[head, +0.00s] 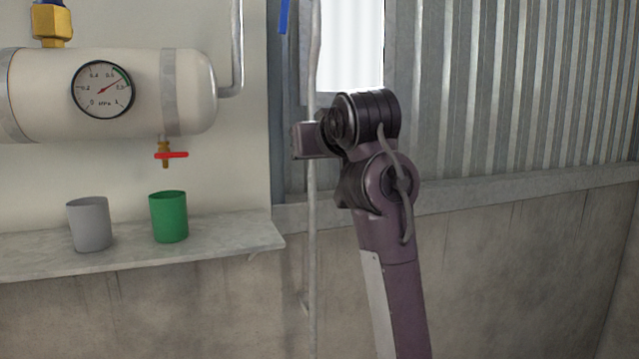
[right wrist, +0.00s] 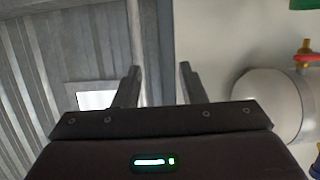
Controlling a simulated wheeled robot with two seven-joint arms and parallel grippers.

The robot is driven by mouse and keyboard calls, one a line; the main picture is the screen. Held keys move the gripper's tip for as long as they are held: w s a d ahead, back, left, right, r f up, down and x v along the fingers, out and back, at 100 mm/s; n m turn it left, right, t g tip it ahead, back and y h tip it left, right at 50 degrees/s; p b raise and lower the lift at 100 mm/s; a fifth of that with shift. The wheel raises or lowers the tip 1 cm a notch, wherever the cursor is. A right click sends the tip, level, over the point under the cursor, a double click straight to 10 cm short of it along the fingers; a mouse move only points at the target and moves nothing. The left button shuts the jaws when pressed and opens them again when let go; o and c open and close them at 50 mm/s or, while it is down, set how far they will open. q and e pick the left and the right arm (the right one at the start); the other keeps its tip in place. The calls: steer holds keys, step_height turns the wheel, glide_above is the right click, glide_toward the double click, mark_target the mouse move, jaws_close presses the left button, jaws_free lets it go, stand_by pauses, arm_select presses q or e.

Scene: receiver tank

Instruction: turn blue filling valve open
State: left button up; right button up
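The blue valve handle (head: 284,16) shows at the top edge of the head view, beside the upright grey pipe (head: 312,60). It hangs roughly vertical, and its upper part is cut off. I do not see it in the right wrist view. My right gripper (right wrist: 159,68) is open, its two fingers apart with nothing gripped. The pipe shows behind the gap between the fingers. In the head view the end of my right arm (head: 308,140) is at the pipe, below the blue handle; its fingers cannot be made out there. My left gripper is not in view.
A white tank (head: 35,95) with a pressure gauge (head: 103,89) and a red valve handle (head: 172,155) is at the left. A grey cup (head: 90,225) and a green cup (head: 169,217) stand on a shelf (head: 230,232) below. A corrugated wall (head: 500,90) is at the right.

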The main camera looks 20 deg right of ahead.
steer(key=shift+g, duration=0.4)
steer(key=shift+s+d+f, duration=0.1)
steer(key=shift+d+f, duration=0.05)
steer(key=shift+f, duration=2.55)
steer(key=shift+c, duration=0.5)
